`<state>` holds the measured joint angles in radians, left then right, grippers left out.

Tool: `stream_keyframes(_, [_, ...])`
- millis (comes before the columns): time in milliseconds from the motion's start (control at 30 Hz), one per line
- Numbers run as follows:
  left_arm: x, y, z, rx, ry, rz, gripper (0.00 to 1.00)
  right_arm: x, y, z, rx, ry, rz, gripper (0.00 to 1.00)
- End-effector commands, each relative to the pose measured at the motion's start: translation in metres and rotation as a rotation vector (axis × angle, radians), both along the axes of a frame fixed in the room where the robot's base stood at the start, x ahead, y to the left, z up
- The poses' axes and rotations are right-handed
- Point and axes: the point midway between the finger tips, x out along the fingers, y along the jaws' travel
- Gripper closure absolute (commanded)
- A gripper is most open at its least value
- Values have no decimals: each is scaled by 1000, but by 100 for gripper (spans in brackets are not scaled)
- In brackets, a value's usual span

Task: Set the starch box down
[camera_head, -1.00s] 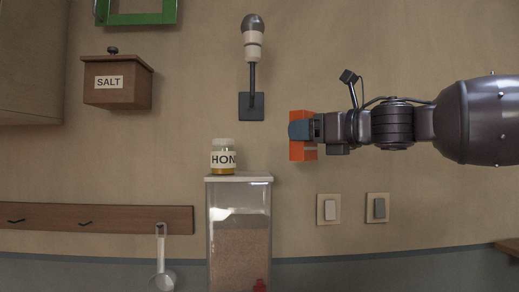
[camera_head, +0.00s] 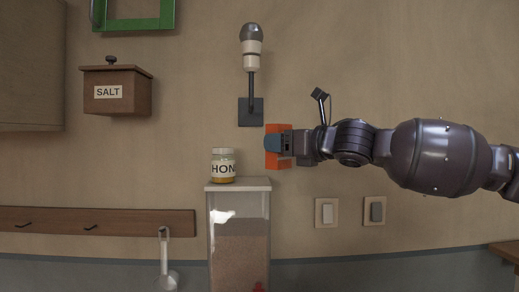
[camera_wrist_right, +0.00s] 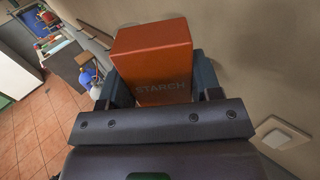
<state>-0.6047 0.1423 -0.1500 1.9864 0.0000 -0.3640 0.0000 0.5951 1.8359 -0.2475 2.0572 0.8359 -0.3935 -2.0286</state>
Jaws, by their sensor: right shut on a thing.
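The orange starch box (camera_head: 271,158) is held upright in the air by my right gripper (camera_head: 277,144), just right of the honey jar and above the container's lid level. In the right wrist view the box (camera_wrist_right: 152,62) shows the word STARCH, with the fingers of the right gripper (camera_wrist_right: 160,85) on both sides of it. The honey jar (camera_head: 223,166) stands on the white lid (camera_head: 256,185) of a tall clear container. A gap shows between the box and the jar. My left gripper does not show.
The clear container (camera_head: 240,235) is filled with grainy stuff. A wall lamp (camera_head: 251,75) is above the box. A salt box (camera_head: 116,92) and a hook rail (camera_head: 100,221) with a hanging ladle (camera_head: 164,262) are at left. Switches (camera_head: 326,213) are at lower right.

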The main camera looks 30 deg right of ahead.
Motion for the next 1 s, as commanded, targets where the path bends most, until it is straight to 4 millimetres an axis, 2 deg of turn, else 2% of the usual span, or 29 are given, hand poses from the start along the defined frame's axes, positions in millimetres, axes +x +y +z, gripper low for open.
stream_keyframes(300, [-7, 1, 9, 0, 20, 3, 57, 30, 10, 2, 5, 1, 7, 69])
stream_keyframes(533, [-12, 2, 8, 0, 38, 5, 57, 52, 15, 1, 1, 1, 5, 69])
stream_keyframes(867, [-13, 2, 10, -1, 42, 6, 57, 66, 19, -1, -1, 3, 6, 69])
stream_keyframes(1000, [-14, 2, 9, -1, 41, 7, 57, 65, 19, -16, -2, 6, 6, 69])
